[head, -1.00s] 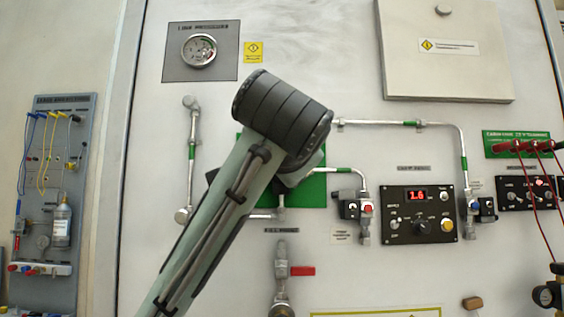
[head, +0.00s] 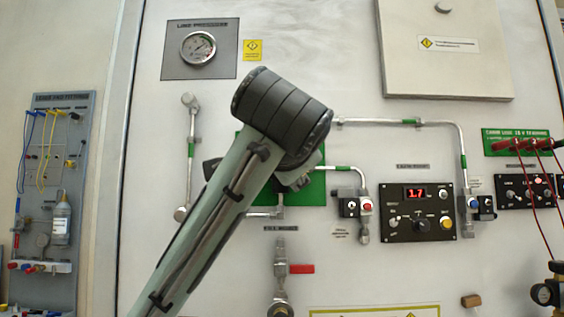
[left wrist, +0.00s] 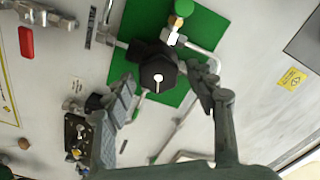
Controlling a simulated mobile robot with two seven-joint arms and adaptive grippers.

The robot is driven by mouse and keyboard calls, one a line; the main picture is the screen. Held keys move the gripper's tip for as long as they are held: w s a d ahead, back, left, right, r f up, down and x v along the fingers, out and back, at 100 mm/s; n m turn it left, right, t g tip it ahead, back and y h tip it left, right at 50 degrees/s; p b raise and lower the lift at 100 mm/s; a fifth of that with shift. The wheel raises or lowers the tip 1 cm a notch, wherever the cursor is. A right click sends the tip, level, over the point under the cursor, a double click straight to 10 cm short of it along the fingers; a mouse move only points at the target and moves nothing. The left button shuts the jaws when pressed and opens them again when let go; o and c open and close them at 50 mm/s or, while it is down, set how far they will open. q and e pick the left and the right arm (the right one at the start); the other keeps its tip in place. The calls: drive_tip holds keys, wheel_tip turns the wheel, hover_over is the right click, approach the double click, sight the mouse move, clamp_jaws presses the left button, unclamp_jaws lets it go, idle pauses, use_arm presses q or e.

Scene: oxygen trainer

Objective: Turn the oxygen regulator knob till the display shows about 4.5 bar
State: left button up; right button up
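The oxygen regulator knob (left wrist: 157,75) is a dark faceted knob with a white pointer mark, in front of a green plate in the left wrist view. My left gripper (left wrist: 160,72) has one finger on each side of it, with narrow gaps showing, so it looks open around the knob; light contact is hard to judge. In the head view my left arm hides the knob and most of the gripper. The red display (head: 416,193) reads 1.7. The round line pressure gauge (head: 198,48) is at the upper left.
The green plate (head: 315,190) has metal pipes around it. A valve with a red handle (head: 301,269) is below. A small valve block (head: 354,206) and the display's control panel (head: 400,234) are to the right. Red cables (head: 538,145) hang at the far right.

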use_arm(q)
drive_tip(key=s, duration=0.7)
drive_tip(key=shift+s, duration=0.25)
idle(0.3)
drive_tip(key=shift+f, duration=0.1)
idle(0.5)
